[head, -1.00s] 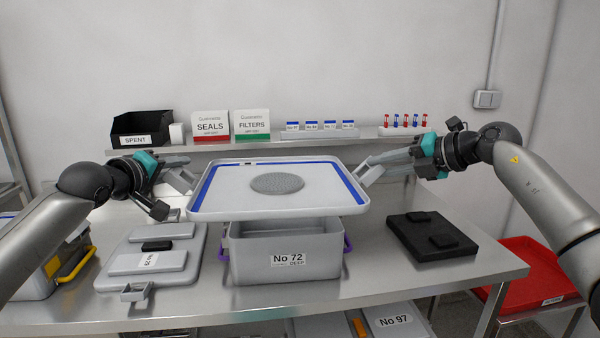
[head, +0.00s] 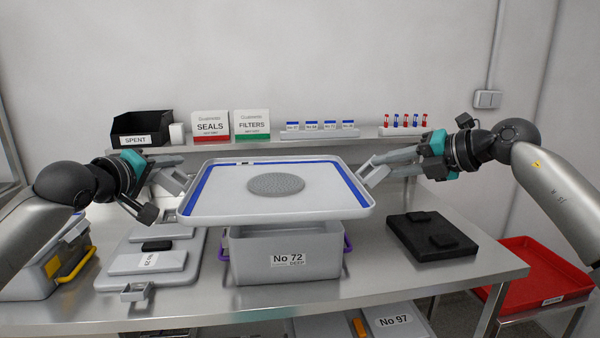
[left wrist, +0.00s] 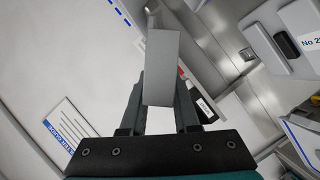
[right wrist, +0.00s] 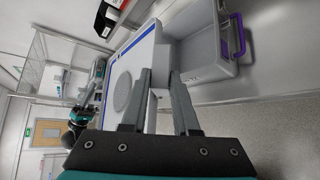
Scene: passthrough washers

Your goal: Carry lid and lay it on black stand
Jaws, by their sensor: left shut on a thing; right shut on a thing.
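The lid (head: 225,203) is a pale grey rectangular plate with blue strips and a round grey mesh disc. It is held level above the open grey box No 72 (head: 287,262) and hides part of the box's top. My left gripper (head: 180,178) is shut on the lid's left side; the left wrist view shows a grey tab (left wrist: 161,65) between its fingers. My right gripper (head: 373,171) is shut on the lid's right side, and the lid also shows in the right wrist view (right wrist: 138,60). The black stand (head: 405,232) lies on the table, right of the box.
Another grey lid (head: 110,277) with raised pads lies on the table (head: 380,287) left of the box. A shelf (head: 260,147) at the back holds a black SPENT bin (head: 142,126), signs and small vials. A red tray (head: 530,285) stands at the right.

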